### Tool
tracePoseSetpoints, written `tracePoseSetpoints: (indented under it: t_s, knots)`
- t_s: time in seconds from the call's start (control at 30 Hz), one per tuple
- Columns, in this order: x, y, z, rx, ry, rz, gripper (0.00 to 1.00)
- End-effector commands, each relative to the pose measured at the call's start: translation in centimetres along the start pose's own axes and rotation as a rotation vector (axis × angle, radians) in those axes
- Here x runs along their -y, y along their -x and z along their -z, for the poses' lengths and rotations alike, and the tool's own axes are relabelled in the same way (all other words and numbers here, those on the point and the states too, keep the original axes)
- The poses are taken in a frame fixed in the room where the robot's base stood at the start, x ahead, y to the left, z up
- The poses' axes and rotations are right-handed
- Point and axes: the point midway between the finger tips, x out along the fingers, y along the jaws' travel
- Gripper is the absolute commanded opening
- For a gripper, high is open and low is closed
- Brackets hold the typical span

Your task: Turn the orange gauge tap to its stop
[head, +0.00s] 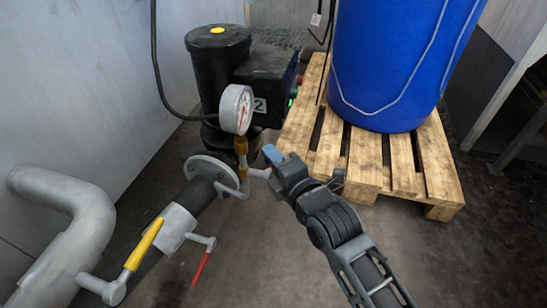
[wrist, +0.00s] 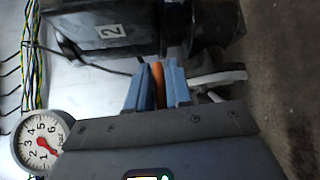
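The orange tap handle (wrist: 158,84) shows in the wrist view between the two blue fingers of my gripper (wrist: 158,88). The fingers lie close along both sides of it and appear shut on it. In the head view my gripper (head: 273,156) is just right of the gauge stem, below the pressure gauge (head: 236,109). A brass-coloured fitting (head: 241,146) sits under the gauge. The gauge (wrist: 40,141) also shows at the lower left of the wrist view.
A black pump (head: 217,65) marked 2 stands behind the gauge. A yellow lever (head: 145,244) and a red lever (head: 201,268) are on the pipework at lower left. A blue drum (head: 395,55) stands on a wooden pallet (head: 405,180) at right. Bare floor lies in front.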

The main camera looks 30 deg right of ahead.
Motion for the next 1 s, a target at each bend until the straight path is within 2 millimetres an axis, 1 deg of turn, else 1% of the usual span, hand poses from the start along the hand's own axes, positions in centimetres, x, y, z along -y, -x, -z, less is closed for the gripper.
tracePoseSetpoints:
  t_s: [0.03, 0.2, 0.73, 1.0]
  knots:
    - [0.01, 0.01, 0.00, 0.000, 0.000, 0.000, 0.14]
    - [0.02, 0.02, 0.00, 0.000, 0.000, 0.000, 0.00]
    - [-0.02, 0.03, 0.00, -0.002, -0.006, 0.007, 0.00]
    - [-0.06, 0.03, 0.04, -0.022, -0.074, 0.077, 0.00]
